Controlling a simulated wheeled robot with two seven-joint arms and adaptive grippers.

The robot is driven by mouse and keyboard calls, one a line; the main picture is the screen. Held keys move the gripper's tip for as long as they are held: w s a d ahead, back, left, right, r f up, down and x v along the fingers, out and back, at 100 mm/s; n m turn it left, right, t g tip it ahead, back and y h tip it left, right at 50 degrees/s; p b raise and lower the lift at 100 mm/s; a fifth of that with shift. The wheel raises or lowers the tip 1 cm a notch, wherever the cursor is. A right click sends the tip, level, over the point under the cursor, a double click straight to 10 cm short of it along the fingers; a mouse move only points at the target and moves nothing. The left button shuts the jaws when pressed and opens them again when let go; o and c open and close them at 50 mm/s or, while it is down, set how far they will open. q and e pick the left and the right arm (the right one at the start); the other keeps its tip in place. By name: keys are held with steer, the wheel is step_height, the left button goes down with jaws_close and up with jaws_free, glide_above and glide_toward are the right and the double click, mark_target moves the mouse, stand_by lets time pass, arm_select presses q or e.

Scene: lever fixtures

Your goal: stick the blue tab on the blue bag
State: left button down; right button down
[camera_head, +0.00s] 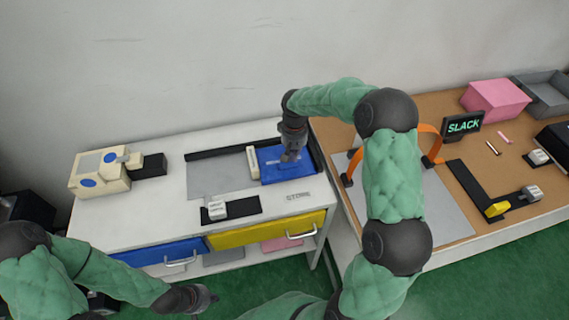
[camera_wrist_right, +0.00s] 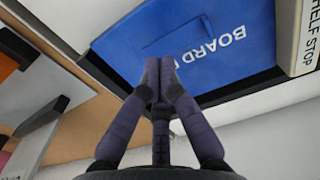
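The blue bag (camera_head: 301,172), flat with white lettering starting "BOARD", lies in a dark tray on the white table. In the right wrist view the bag (camera_wrist_right: 190,30) shows a rectangular flap outline. My right gripper (camera_head: 291,156) is over the bag, and in its wrist view the fingertips (camera_wrist_right: 158,75) are together near the flap's edge. No tab shows between them; contact with the bag is unclear. Blue round marks (camera_head: 88,183) show on a cream block-like fixture (camera_head: 118,178) at the left; I cannot tell whether one is the tab. My left gripper (camera_head: 205,298) is low in front of the table.
A cream block (camera_head: 253,163), lettered "SHELF STOP" in the wrist view (camera_wrist_right: 299,35), stands beside the bag. A small lever fixture (camera_head: 232,209) is in front. A brown table (camera_head: 440,195) at right holds an orange arch, a "SLACK" sign (camera_head: 463,125) and a yellow-tipped lever (camera_head: 497,209).

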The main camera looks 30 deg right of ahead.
mark_target(293, 164)
steer(key=shift+r+p, duration=1.35)
steer(key=shift+r, duration=0.75)
